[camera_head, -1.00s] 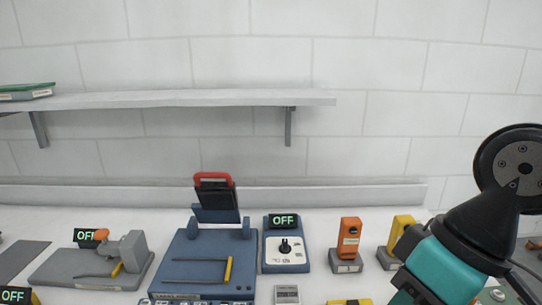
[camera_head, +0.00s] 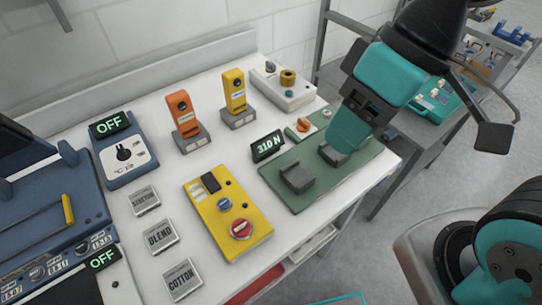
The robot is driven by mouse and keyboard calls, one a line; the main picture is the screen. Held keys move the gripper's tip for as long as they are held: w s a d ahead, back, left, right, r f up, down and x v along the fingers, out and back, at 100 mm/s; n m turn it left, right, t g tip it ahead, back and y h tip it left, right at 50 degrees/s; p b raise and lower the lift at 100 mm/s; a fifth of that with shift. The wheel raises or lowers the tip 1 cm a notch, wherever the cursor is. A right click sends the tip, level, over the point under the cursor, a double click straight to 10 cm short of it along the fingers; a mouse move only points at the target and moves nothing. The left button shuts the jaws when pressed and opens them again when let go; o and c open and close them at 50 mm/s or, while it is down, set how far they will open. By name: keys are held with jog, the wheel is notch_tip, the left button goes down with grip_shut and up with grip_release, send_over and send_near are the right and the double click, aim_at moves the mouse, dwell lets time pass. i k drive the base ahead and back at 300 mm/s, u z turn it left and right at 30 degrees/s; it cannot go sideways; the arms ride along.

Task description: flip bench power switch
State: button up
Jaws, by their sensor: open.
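A yellow control box (camera_head: 222,233) lies on the white bench near the middle. It carries a black rocker-like switch (camera_head: 211,183) at its far left end, a blue knob and a red round button at its near end. No readable label marks it as bench power, so I cannot tell for sure which control that is. My gripper (camera_head: 345,140), teal and black, points down over the green plate (camera_head: 315,200) at the right, clear of the yellow box. Its jaws are open and seen nearly edge-on, so the gap is hidden. I cannot tell if it touches the grey block below.
A blue dial unit (camera_head: 125,160) has a display reading OFF. Orange (camera_head: 184,115) and yellow (camera_head: 235,92) upright blocks stand behind the yellow box. A small display (camera_head: 268,147) reads 310 N. Labelled grey blocks (camera_head: 161,238) lie at left. The bench's front edge is close on the right.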

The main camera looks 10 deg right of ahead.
aim_at(208, 178)
jog(key=z, duration=0.85)
jog(key=k, duration=0.9)
jog(key=u, duration=1.6)
jog(key=i, duration=0.5)
